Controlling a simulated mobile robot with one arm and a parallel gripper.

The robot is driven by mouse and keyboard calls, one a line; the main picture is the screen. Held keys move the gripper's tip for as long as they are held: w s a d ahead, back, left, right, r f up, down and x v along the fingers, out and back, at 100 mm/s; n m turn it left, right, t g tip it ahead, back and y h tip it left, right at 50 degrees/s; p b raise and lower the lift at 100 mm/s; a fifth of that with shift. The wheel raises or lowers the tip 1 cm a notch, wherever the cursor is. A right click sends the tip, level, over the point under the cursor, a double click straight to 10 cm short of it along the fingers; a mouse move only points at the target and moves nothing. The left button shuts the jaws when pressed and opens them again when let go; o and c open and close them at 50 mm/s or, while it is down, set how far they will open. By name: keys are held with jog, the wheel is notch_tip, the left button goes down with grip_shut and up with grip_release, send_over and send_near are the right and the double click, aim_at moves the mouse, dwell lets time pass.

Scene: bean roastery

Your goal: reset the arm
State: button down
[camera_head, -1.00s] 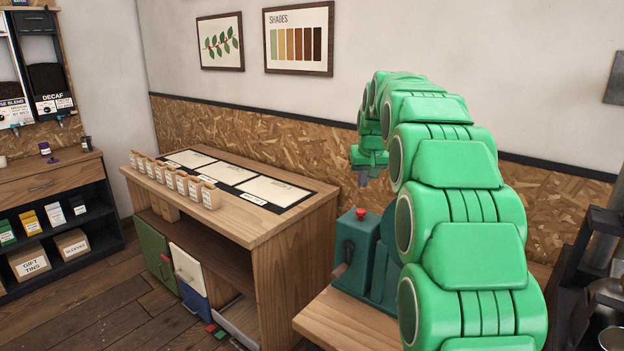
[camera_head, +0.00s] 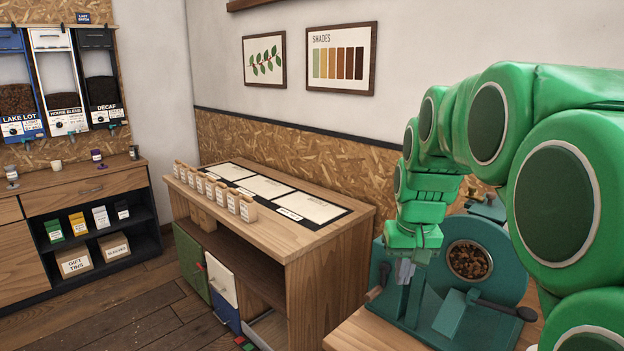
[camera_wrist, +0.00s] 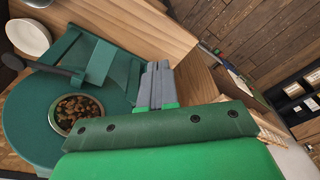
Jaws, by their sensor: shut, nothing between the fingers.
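My green arm fills the right side of the head view and bends over to the left. My gripper (camera_head: 404,270) points down in front of the teal roaster (camera_head: 485,308), and its grey fingers are together with nothing between them. In the wrist view the grey fingers (camera_wrist: 156,84) lie side by side next to the roaster's stand. The roaster's round window (camera_head: 470,260) shows brown beans, and it also shows in the wrist view (camera_wrist: 75,112). I cannot tell whether the fingers touch the roaster.
A wooden table (camera_head: 330,240) with paper sheets and a row of small labelled bags (camera_head: 215,193) stands left of the gripper. Bean dispensers (camera_head: 65,100) and a shelf unit (camera_head: 100,225) stand at the far left. The floor (camera_head: 120,315) between is mostly clear.

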jog(key=s+a+f+g, duration=0.1)
jog(key=s+f, duration=0.2)
jog(key=s, duration=0.7)
jog(key=s+f+g, duration=0.1)
jog(key=s+f, duration=0.2)
jog(key=s, duration=0.7)
jog(key=s+a+f+g, duration=0.1)
jog(key=s+f, duration=0.2)
jog(key=s, duration=0.7)
jog(key=shift+a, duration=0.3)
jog(key=shift+s, duration=0.1)
